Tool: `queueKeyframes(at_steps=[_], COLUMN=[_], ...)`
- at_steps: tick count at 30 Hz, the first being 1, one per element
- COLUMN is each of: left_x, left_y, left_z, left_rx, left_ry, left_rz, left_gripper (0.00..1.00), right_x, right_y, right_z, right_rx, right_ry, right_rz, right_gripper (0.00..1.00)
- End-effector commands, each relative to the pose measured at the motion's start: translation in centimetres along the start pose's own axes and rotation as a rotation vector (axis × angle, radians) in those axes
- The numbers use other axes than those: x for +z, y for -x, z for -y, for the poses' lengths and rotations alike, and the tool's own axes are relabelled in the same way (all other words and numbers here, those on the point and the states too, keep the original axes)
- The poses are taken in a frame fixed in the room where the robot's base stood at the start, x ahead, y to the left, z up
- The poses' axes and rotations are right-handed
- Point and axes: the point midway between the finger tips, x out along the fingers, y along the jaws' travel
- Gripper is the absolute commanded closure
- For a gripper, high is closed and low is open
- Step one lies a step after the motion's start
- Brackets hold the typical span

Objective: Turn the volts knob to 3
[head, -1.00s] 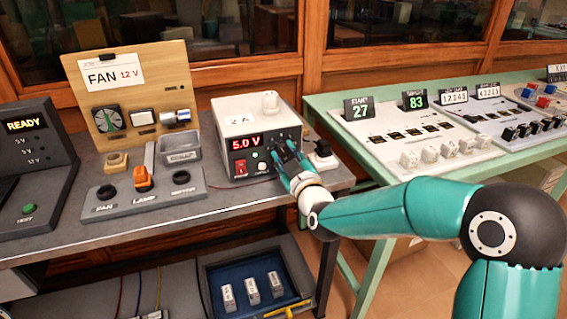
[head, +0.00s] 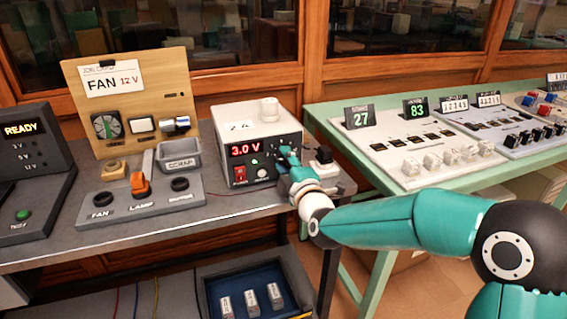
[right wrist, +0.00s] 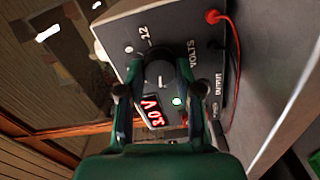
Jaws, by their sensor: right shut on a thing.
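The power supply (head: 225,122) is a pale box with a dark front on the grey bench. Its red display (head: 245,149) reads 3.0 V, and the same reading shows sideways in the right wrist view (right wrist: 153,111). My right gripper (head: 285,158) is at the right part of the front panel. In the right wrist view its two fingers (right wrist: 157,80) are shut on the dark volts knob (right wrist: 158,73), one on each side. A green light (right wrist: 177,100) is lit by the knob. The knob is mostly hidden by the gripper in the head view. My left gripper is not in view.
A red rocker switch (head: 240,174) is left of the gripper on the panel. A red lead (right wrist: 238,55) is plugged in beside the knob. The FAN board (head: 172,70) is to the left.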

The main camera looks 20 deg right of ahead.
Motion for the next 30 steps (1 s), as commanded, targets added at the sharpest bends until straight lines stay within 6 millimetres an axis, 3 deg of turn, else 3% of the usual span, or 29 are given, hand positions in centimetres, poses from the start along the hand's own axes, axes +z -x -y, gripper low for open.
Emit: queueKeyframes(at_steps=[19,20,24,30], left_x=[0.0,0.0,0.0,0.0], left_y=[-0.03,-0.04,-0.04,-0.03], left_z=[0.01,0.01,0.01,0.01], left_rx=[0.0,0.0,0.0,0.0], left_ry=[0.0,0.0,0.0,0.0], left_rz=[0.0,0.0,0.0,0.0], left_gripper=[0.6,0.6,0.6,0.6], right_x=[-0.34,-0.34,-0.29,-0.16], right_y=[0.04,0.04,0.03,0.01], right_z=[0.54,0.55,0.48,0.29], right_rx=[-0.012,-0.012,-0.01,-0.006], right_ry=[0.07,0.07,0.069,0.067], right_rz=[-0.008,-0.008,-0.007,-0.004], right_gripper=[1.0,0.64,0.41,0.41])
